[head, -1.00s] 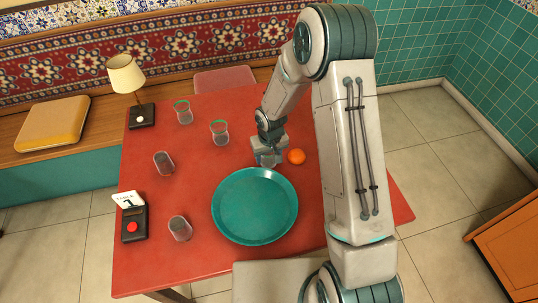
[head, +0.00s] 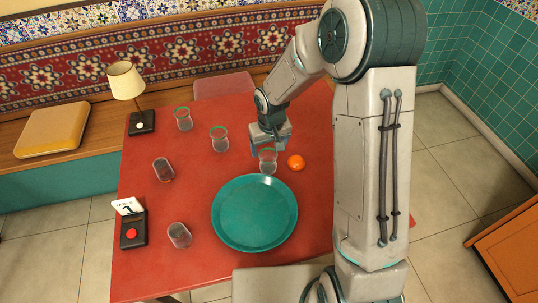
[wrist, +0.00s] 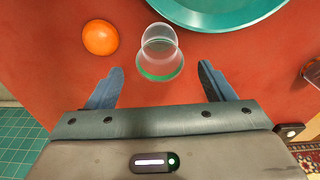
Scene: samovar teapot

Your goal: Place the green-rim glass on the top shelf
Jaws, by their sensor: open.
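A clear green-rim glass (head: 268,162) stands on the red table just behind the teal tray. In the wrist view this glass (wrist: 160,50) appears between and just beyond my fingertips, apart from both. My gripper (head: 267,149) is open and empty, on the far side of the glass in the head view; its two blue-grey fingers are spread in the wrist view (wrist: 161,67). Two more green-rim glasses, a nearer one (head: 219,139) and a farther one (head: 184,119), stand at the back left. I see no top shelf in these frames.
The teal tray (head: 255,240) is empty. An orange (head: 296,162) lies right of the near glass. Two rimless-looking glasses (head: 163,169) (head: 179,235) are at the left, with a table sign (head: 127,206), a red-button box (head: 133,232) and a lamp (head: 126,82).

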